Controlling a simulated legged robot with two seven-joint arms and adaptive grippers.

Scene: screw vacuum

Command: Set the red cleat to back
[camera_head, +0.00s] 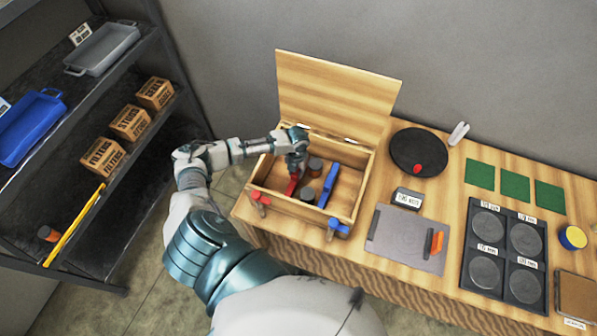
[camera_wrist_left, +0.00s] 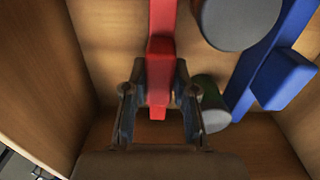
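The red cleat (camera_head: 292,184) is a long red bar with a raised block, lying in the open wooden box (camera_head: 349,211). It also shows in the left wrist view (camera_wrist_left: 161,65), running down from the top edge. My left gripper (camera_head: 298,165) reaches down into the box at the cleat's far end. In the left wrist view, its two dark fingers (camera_wrist_left: 159,105) are apart and straddle the red block, with a small gap visible on the left side. The head view does not show the fingertips clearly. My right gripper is not in view.
A blue bar (camera_head: 328,186) and dark round pieces (camera_head: 307,195) lie beside the cleat. A red handle (camera_head: 261,198) and a blue handle (camera_head: 337,227) sit at the box's front wall. The raised lid (camera_head: 335,92) stands behind. A shelf (camera_head: 150,130) is at left.

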